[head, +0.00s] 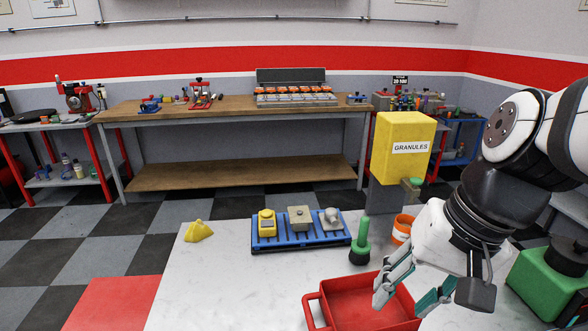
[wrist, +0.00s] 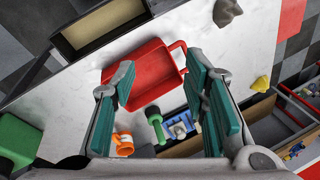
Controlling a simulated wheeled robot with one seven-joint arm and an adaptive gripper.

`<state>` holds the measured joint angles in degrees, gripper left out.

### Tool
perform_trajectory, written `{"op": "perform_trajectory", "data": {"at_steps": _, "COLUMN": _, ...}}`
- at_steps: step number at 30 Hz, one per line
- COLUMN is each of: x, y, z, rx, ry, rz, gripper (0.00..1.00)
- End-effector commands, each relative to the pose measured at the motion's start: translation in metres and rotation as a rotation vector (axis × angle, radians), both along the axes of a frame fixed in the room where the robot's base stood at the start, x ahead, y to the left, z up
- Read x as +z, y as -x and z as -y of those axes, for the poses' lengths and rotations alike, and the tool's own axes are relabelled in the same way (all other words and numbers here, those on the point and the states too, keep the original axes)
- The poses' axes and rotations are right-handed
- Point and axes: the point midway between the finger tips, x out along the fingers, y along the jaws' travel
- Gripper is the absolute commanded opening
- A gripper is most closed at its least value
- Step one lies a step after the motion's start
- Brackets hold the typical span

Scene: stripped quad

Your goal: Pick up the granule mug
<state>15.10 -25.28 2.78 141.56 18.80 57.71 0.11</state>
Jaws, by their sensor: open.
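The granule mug, an orange mug (head: 402,229), stands on the white table below the yellow dispenser marked GRANULES (head: 397,160). My arm partly covers the mug in the head view. In the wrist view the orange mug (wrist: 122,145) is at lower left, near the base of my left finger, with its handle in sight. My gripper (head: 404,298) is open over the red tray, on the near side of the mug and apart from it. In the wrist view my gripper (wrist: 160,72) has nothing between its fingers; the tray lies below.
The red tray (head: 309,311) has a handle at left. A green-handled tool (head: 361,241) stands beside the mug. A blue rack (head: 287,247) holds several blocks. A yellow lump (head: 198,231) lies at the table's left. A green container (head: 548,284) is at right.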

Motion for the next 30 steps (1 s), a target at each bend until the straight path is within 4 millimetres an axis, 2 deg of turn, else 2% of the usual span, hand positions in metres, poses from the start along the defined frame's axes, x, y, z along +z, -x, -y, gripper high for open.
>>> {"op": "perform_trajectory", "data": {"at_steps": 8, "x": -0.034, "y": -0.030, "z": -0.002, "rx": -0.187, "ry": -0.201, "rz": -0.131, "gripper": 0.41}}
{"op": "perform_trajectory", "data": {"at_steps": 11, "x": -0.051, "y": -0.048, "z": -0.001, "rx": -0.292, "ry": -0.317, "rz": -0.190, "gripper": 0.41}}
{"op": "perform_trajectory", "data": {"at_steps": 17, "x": -0.088, "y": -0.102, "z": 0.015, "rx": -0.579, "ry": -0.641, "rz": -0.301, "gripper": 0.41}}
{"op": "perform_trajectory", "data": {"at_steps": 20, "x": -0.105, "y": -0.131, "z": 0.034, "rx": -0.730, "ry": -0.819, "rz": -0.333, "gripper": 0.41}}
{"op": "perform_trajectory", "data": {"at_steps": 23, "x": -0.123, "y": -0.160, "z": 0.060, "rx": -0.882, "ry": -1.002, "rz": -0.346, "gripper": 0.41}}
{"op": "perform_trajectory", "data": {"at_steps": 26, "x": -0.142, "y": -0.185, "z": 0.095, "rx": -1.036, "ry": -1.191, "rz": -0.341, "gripper": 0.41}}
{"op": "perform_trajectory", "data": {"at_steps": 30, "x": -0.173, "y": -0.211, "z": 0.157, "rx": -1.250, "ry": -1.458, "rz": -0.299, "gripper": 0.41}}
